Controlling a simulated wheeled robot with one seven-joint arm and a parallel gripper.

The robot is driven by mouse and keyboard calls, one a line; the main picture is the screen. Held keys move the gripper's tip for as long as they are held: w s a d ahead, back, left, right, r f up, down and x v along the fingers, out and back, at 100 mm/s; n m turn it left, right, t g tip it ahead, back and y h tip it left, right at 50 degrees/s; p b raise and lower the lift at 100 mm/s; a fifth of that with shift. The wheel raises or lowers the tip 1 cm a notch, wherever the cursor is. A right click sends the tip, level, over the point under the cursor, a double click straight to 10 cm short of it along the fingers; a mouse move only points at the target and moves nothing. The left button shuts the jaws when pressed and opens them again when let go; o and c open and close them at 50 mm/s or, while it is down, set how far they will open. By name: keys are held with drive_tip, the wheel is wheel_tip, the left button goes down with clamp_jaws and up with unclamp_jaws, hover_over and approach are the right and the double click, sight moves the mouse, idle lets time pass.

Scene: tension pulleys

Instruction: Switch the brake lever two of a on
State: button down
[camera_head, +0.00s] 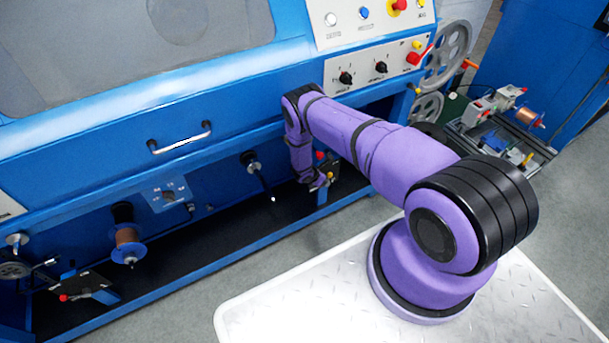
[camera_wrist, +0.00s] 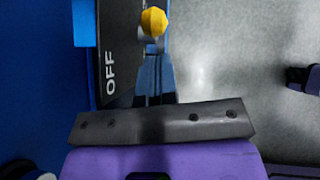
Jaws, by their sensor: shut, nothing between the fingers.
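In the wrist view a lever with a yellow ball knob (camera_wrist: 153,21) stands in front of a black plate (camera_wrist: 120,55) printed OFF. The lever's far part and any ON mark are not visible. My gripper (camera_wrist: 153,62) is shut and empty, its narrow fingers pointing at the knob from just below it in the picture. I cannot tell whether they touch. In the head view my gripper (camera_head: 310,180) is low under the machine's edge, mostly hidden by my arm, beside a small unit with a red knob (camera_head: 320,155) and a yellow knob (camera_head: 329,176).
The blue machine (camera_head: 230,105) overhangs the lower bay, with a metal handle (camera_head: 180,138) and a switch panel (camera_head: 375,70). A copper spool (camera_head: 127,244) and another red-knobbed lever unit (camera_head: 75,288) are at the left.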

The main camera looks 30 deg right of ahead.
drive_tip(key=v, duration=2.1)
drive_tip(key=shift+d+r, duration=0.25)
drive_tip(key=shift+r, duration=0.05)
